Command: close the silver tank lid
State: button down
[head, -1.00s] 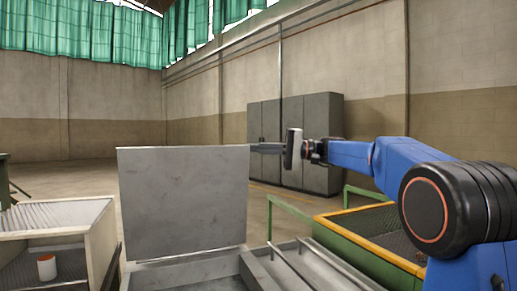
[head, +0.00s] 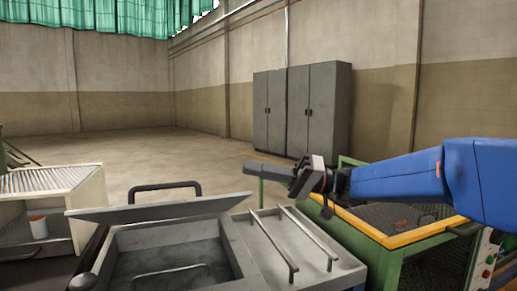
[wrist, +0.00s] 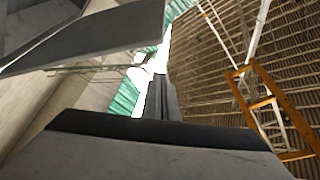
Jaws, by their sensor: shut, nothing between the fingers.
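The silver tank (head: 232,250) stands at the bottom centre of the head view, with its grey inside showing and a bar handle low at its front. Its lid (head: 150,208) is a grey plate seen almost edge-on above the back of the opening, tilted and not flat on the rim. A dark arched handle (head: 165,187) shows above the lid. My gripper (head: 252,170) is shut and empty, pointing left, above and behind the lid's right end in the picture. I cannot tell whether they touch. In the wrist view, a grey plate (wrist: 100,38), possibly the lid, crosses the upper left.
A green, yellow-edged bin (head: 395,238) stands at the right under my arm. Two rails (head: 290,240) stand on the surface right of the tank. A pale open box (head: 85,205) with an orange-topped white container (head: 38,227) is at the left. Grey cabinets (head: 300,110) stand far behind.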

jog(key=shift+s+d+f, duration=0.15)
jog(key=shift+s+f, duration=0.35)
jog(key=shift+f, duration=0.3)
jog(key=shift+s+d+f, duration=0.15)
jog(key=shift+s+f, duration=0.4)
jog(key=shift+f, duration=0.25)
jog(key=shift+s+d+f, duration=0.15)
jog(key=shift+s+f, duration=0.35)
jog(key=shift+f, duration=0.3)
jog(key=shift+r, duration=0.1)
